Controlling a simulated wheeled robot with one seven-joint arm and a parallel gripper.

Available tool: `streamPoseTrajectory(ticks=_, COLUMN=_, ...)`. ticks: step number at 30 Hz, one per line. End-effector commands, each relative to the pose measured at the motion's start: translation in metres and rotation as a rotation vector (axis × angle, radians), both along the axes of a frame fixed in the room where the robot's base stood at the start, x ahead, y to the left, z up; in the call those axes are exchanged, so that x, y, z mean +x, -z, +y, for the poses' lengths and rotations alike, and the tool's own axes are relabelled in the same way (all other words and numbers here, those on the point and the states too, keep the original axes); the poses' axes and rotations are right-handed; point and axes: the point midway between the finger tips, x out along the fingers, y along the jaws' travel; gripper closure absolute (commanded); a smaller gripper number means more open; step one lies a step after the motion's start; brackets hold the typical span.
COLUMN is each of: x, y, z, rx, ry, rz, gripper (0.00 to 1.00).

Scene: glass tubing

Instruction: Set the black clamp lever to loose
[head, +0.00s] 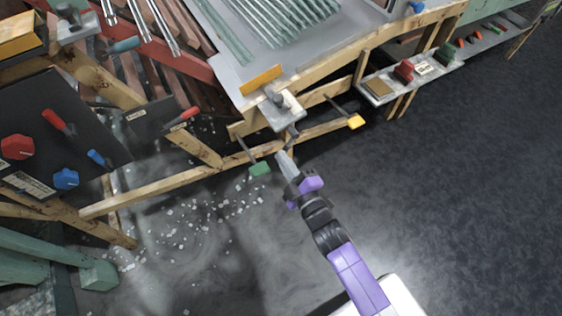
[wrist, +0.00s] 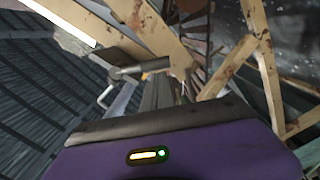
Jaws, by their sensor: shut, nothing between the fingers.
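A grey clamp block (head: 284,112) with a pale knob sits on the front edge of the wooden bench in the head view. A short dark piece that looks like the black clamp lever (head: 292,131) hangs at its lower side; its setting is too small to tell. My gripper (head: 283,156) is shut and empty, pointing up toward the clamp just below the dark piece. I cannot tell whether they touch. In the wrist view, a grey metal rod (wrist: 142,69) and a bent hook (wrist: 104,97) show beyond my gripper's grey fingers.
A green-handled lever (head: 259,168) hangs left of my gripper and a yellow-handled one (head: 355,121) to the right. Glass tubes (head: 285,22) lie on the bench. A dark panel (head: 75,125) with red and blue handles stands left. The floor at right is clear.

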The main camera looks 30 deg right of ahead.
Motion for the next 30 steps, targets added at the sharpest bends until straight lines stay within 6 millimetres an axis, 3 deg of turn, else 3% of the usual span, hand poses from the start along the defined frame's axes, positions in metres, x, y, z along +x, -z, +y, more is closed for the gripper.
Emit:
streamPoseTrajectory(ticks=3, x=0.0, y=0.01, z=-0.006, rx=-0.099, ry=0.002, rz=0.0, gripper=1.0)
streamPoseTrajectory(ticks=15, x=0.0, y=0.017, z=-0.018, rx=-0.335, ry=0.001, rz=0.001, gripper=1.0)
streamPoseTrajectory(ticks=30, x=0.0, y=0.017, z=-0.021, rx=-0.397, ry=0.002, rz=0.001, gripper=1.0)
